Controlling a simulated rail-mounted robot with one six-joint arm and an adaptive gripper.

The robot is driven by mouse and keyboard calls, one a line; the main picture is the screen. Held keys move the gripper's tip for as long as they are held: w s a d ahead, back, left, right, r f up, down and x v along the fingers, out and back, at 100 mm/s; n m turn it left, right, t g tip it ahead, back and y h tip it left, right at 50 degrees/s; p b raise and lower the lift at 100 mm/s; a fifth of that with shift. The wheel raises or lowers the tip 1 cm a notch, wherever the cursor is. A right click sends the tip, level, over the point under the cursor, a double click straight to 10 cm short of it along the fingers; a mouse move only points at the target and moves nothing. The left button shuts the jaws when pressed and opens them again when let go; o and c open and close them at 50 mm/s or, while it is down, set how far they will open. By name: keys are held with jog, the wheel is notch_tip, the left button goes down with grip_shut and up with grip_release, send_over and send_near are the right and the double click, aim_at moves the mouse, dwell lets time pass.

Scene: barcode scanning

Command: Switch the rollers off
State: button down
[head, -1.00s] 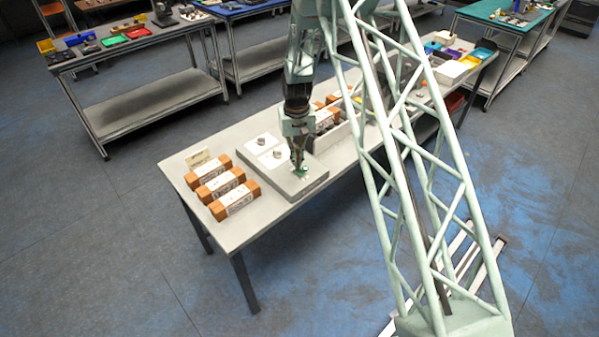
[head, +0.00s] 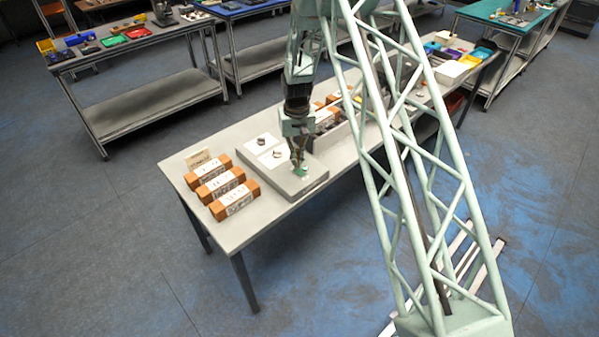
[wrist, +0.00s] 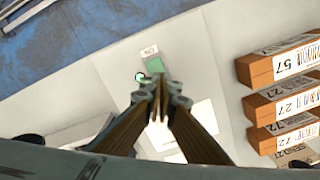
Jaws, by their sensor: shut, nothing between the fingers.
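A grey box (head: 281,178) with white plates and dark knobs on top lies on the table. At its front right end is a small green switch (wrist: 140,70), with a label reading "ON" beside it in the wrist view. My gripper (head: 299,170) points down over this end of the box. In the wrist view my gripper (wrist: 160,85) has its fingers together and empty, with the tips close beside the green switch. I cannot tell whether they touch it. The fingers hide part of the box top.
Several brown boxes with white barcode labels (head: 222,184) lie left of the grey box; they also show in the wrist view (wrist: 285,62). The table's front edge (head: 290,207) is clear.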

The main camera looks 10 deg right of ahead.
jog(key=shift+f+b, duration=0.65)
jog(key=shift+f, duration=0.4)
dwell(1.3)
jog(key=shift+r, duration=0.1)
jog(key=shift+r+p, duration=0.8)
jog(key=shift+r, duration=2.6)
jog(key=s+r+t+b, duration=0.1)
jog(key=s+r+b, duration=0.1)
jog(key=s+r, duration=0.65)
jog(key=s+r+b, duration=0.2)
jog(key=s+r, duration=0.4)
jog(key=r, duration=0.6)
jog(key=s+r+t+b, duration=0.1)
jog(key=s+r+b, duration=0.1)
jog(key=s+r, duration=0.65)
jog(key=s+r+t+b, duration=0.15)
jog(key=s+r, duration=0.25)
jog(key=s, duration=0.4)
jog(key=s+r+g+b, duration=0.15)
jog(key=s+r, duration=0.25)
jog(key=s, duration=0.4)
jog(key=s+f+t+b, duration=0.2)
jog(key=s+b, duration=0.1)
jog(key=s, duration=1.5)
jog(key=shift+f, duration=0.35)
